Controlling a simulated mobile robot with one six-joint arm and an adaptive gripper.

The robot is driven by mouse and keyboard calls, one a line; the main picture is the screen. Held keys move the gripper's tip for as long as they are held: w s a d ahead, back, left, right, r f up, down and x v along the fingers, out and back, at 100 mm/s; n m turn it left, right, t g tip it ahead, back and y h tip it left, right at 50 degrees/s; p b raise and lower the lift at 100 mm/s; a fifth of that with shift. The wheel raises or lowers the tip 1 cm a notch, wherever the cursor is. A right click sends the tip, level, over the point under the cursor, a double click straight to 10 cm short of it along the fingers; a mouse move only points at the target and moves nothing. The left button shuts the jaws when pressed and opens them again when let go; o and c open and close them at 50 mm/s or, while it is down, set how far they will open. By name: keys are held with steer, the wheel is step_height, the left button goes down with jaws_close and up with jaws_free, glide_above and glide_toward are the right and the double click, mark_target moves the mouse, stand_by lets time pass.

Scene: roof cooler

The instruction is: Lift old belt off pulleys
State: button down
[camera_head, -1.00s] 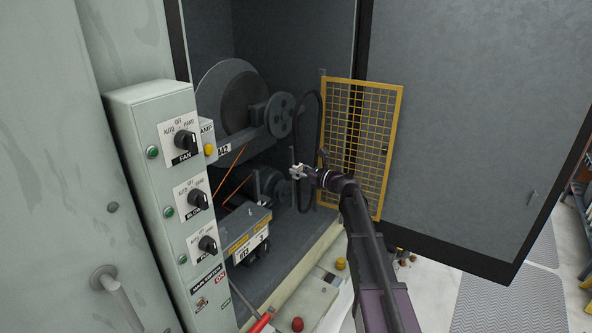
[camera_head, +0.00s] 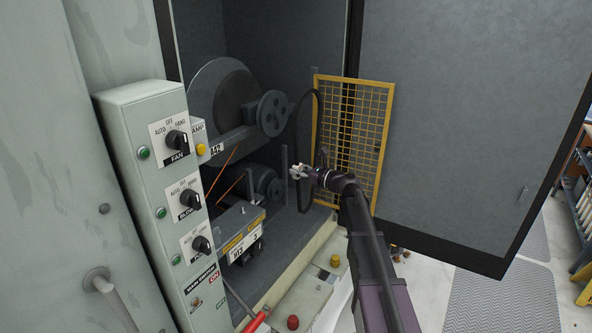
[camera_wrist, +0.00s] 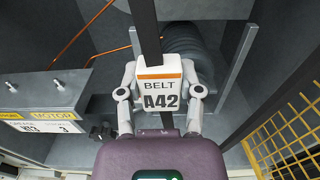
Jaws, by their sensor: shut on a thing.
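My gripper (camera_head: 298,170) is shut on a black belt (camera_head: 296,135) at its white tag, "BELT A42" (camera_wrist: 160,88). The wrist view shows one finger on each side of the tag and the belt (camera_wrist: 145,25) running up behind it. In the head view the belt's loop appears to the right of the upper pulley (camera_head: 272,113) and the lower pulley (camera_head: 267,185), with a visible gap from the upper one. Part of the loop is hidden by my gripper and arm.
A yellow mesh guard (camera_head: 350,140) stands close on the right of the belt. A grey upright post (camera_head: 284,182) is left of my gripper. The motor box (camera_head: 238,230) and orange rods (camera_head: 226,170) lie left. The switch panel (camera_head: 160,200) stands in front left.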

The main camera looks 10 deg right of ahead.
steer(key=shift+s+d, duration=0.15)
steer(key=shift+d, duration=0.05)
steer(key=shift+s+d+r, duration=0.1)
steer(key=shift+s+d, duration=0.35)
steer(key=shift+d, duration=0.1)
steer(key=shift+s+d, duration=0.45)
steer(key=shift+d, duration=0.1)
stand_by(0.7)
